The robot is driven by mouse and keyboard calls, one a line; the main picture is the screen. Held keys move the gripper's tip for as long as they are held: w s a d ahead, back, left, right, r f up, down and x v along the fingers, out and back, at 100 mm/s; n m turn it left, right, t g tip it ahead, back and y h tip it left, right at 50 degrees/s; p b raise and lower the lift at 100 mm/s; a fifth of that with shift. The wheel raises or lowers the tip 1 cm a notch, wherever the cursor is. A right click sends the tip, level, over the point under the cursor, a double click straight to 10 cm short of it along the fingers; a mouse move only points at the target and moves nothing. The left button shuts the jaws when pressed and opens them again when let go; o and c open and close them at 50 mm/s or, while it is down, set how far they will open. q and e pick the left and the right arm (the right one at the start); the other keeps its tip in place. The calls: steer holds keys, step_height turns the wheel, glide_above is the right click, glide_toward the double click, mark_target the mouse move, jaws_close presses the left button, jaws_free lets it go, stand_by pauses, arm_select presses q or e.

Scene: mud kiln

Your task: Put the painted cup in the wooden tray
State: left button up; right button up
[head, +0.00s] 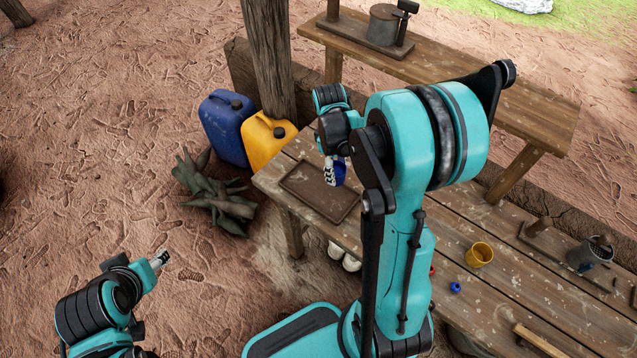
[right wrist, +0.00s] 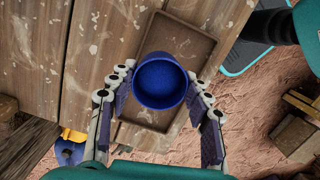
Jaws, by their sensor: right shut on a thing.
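The painted cup, deep blue, shows in the head view (head: 339,173) and in the right wrist view (right wrist: 162,82), where I look down into its empty inside. My right gripper (head: 334,172) is shut on the cup, with a finger on each side of it in the right wrist view (right wrist: 162,100). The wooden tray (head: 292,186) is a shallow brown rectangle near the left end of the table. The cup is over the tray; its base is hidden, so I cannot tell whether it touches. My left gripper (head: 161,259) is over the bare ground, away from the table.
The plank table (head: 500,285) holds a yellow cup (head: 479,254), a small blue object (head: 455,287) and a metal mug (head: 589,254). Blue (head: 226,127) and yellow (head: 267,141) jerrycans stand by a wooden post (head: 268,60). A raised shelf (head: 530,110) lies behind my right arm.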

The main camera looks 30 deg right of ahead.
steer(key=w+a+f, duration=0.1)
steer(key=a, duration=0.1)
steer(key=w+a+f+b, duration=0.1)
steer(key=w+a+f, duration=0.1)
steer(key=shift+f+b, duration=0.8)
steer(key=shift+f, duration=1.2)
steer(key=shift+f, duration=0.15)
steer(key=o, duration=1.2)
steer(key=shift+o, duration=0.2)
